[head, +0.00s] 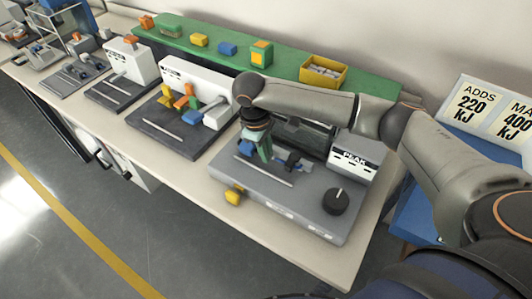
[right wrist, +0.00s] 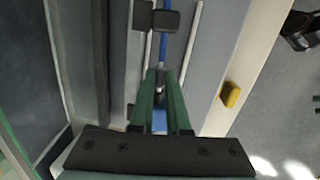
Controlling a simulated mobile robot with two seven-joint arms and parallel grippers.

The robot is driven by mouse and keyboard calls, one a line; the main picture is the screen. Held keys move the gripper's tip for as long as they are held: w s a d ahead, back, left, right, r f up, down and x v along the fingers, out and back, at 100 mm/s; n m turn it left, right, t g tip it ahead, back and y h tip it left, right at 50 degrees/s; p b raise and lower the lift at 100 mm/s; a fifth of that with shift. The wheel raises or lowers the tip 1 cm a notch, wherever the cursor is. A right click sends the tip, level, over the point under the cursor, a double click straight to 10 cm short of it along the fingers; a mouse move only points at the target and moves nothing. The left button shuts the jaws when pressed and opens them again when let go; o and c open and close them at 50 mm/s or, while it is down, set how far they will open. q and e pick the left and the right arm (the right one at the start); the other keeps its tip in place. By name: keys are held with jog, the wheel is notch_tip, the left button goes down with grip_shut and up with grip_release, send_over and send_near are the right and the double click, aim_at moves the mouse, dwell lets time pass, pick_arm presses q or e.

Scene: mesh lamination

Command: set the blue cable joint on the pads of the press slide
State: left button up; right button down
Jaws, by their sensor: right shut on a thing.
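The blue cable joint (right wrist: 163,48) shows in the right wrist view as a thin blue length running through my right gripper (right wrist: 161,76), with a dark middle part between the green fingertips. In the head view a blue end (head: 246,147) shows beside my right gripper (head: 262,160), which is shut on the joint over the grey press (head: 300,199). Dark square blocks (right wrist: 166,21) stand near the far end of the cable, beside pale rails; I cannot tell whether the joint touches the pads. The wrist hides part of the slide. My left gripper is out of view.
The press has a black knob (head: 336,201) and a PEAK panel (head: 355,158). A yellow piece (head: 233,197) is at its front edge. Another station with coloured parts (head: 187,108) stands left. A yellow bin (head: 323,72) is on the green shelf behind.

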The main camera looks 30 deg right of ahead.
jog(key=shift+f, duration=0.65)
jog(key=c, duration=0.9)
grip_release()
jog(key=shift+f, duration=0.15)
jog(key=shift+a, duration=0.1)
